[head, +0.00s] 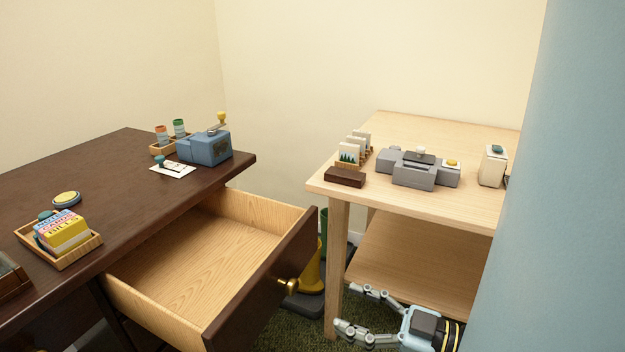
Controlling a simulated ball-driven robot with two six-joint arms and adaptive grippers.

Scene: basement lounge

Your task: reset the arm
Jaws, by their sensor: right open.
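My right gripper (357,312) shows at the bottom, right of centre. Its two grey fingers are spread apart and point left, with nothing between them. It is in front of the light wooden table (450,206), low down near the front leg and the lower shelf. My left gripper is not in view.
An open, empty drawer (205,262) juts from the dark desk (120,200), left of my right gripper. A blue wall or pillar (570,190) fills the right side. Green carpet (290,335) shows between drawer and table. A yellow object (312,275) stands behind the drawer.

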